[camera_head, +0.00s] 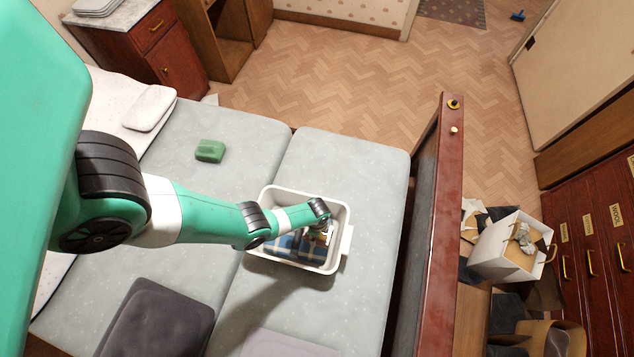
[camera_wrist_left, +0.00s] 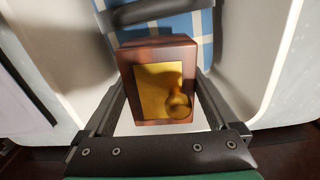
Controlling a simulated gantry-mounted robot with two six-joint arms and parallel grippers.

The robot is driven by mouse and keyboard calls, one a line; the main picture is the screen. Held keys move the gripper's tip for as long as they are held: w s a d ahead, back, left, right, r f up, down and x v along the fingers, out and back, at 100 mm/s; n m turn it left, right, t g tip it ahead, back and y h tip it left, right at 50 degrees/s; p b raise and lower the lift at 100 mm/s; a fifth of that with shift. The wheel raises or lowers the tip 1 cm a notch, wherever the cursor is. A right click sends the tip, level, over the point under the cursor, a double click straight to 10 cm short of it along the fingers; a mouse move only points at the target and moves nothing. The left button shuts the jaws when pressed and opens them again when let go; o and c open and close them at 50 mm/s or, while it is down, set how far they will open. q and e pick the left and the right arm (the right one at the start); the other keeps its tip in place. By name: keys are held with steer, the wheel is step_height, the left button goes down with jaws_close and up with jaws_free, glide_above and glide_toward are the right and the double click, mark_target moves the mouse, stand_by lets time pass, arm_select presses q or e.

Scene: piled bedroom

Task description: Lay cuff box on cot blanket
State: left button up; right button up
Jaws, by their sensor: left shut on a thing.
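The cuff box (camera_wrist_left: 140,88) is a small red-brown wooden box with a brass plate and a round brass knob. In the left wrist view it sits between the fingers of my left gripper (camera_wrist_left: 160,95), which is shut on it. In the head view my left gripper (camera_head: 323,228) reaches down into a white tub on the bed, and the box is mostly hidden there. The cot blanket (camera_head: 284,247), blue and white checked, lies in the tub; it also shows behind the box in the wrist view (camera_wrist_left: 187,27). I cannot tell whether the box touches it. My right gripper is not in view.
The white tub (camera_head: 275,189) stands on the grey bed (camera_head: 345,155). A green block (camera_head: 210,150), a dark cushion (camera_head: 155,322) and a white pillow (camera_head: 150,108) lie around it. A tall red-brown footboard (camera_head: 432,220) rises to the right. The bed behind the tub is clear.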

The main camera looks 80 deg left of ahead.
arm_select(q)
steer(key=shift+f+b, duration=2.7)
steer(key=shift+f, duration=0.05)
stand_by(3.1)
steer(key=o, duration=1.3)
steer(key=shift+r, duration=0.1)
step_height(320, 180, up, 6)
steer(key=p, duration=0.6)
